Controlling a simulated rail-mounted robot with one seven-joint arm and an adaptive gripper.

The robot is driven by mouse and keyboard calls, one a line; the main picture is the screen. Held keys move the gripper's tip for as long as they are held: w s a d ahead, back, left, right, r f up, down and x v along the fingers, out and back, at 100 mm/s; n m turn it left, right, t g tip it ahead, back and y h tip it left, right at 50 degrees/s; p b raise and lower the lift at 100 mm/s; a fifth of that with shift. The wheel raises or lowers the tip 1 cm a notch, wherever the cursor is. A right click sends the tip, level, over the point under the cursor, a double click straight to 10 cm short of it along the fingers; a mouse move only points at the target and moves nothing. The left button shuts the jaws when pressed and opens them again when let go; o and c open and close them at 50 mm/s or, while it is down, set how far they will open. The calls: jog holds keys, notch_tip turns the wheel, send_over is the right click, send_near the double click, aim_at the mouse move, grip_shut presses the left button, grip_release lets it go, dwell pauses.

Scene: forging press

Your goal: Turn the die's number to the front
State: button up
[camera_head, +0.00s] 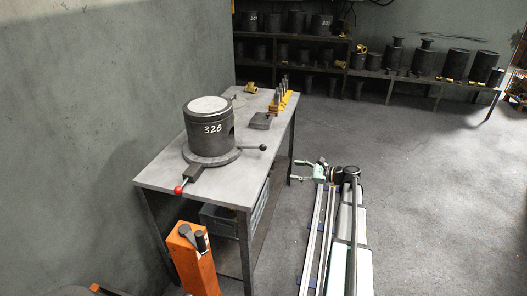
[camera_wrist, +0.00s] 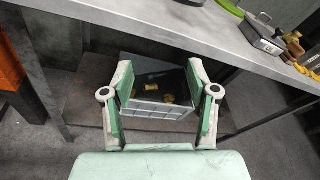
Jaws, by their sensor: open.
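The die (camera_head: 209,127) is a dark cylinder with a pale top and the white number 326 on its side. It stands upright on a round turntable (camera_head: 226,157) on the metal workbench. In the head view the number faces toward the camera, slightly right of the die's middle. A lever with a red knob (camera_head: 179,189) sticks out at the front left, and a handle with a dark knob (camera_head: 263,147) at the right. My gripper (camera_head: 317,172) is low beside the bench, apart from the die. In the wrist view my gripper (camera_wrist: 162,105) is open and empty, its fingers wide apart.
The workbench (camera_head: 158,177) also carries a small metal box (camera_head: 261,121) and yellow-based tools (camera_head: 283,101). A crate (camera_wrist: 155,110) sits under the bench. An orange post (camera_head: 194,262) stands in front. Shelves with more dies (camera_head: 424,62) line the back.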

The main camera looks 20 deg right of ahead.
aim_at(263, 147)
notch_tip(263, 147, up, 5)
jog(key=w+d+m+t+y, duration=0.1)
jog(key=w+d+m+t, duration=0.1)
jog(key=m, duration=0.1)
jog(key=p+x, duration=0.1)
jog(key=x, duration=0.4)
jog(key=p+x, duration=0.2)
jog(key=x, duration=0.4)
jog(key=p+x, duration=0.1)
jog(key=x, duration=0.4)
jog(key=shift+a, duration=0.6)
grip_shut()
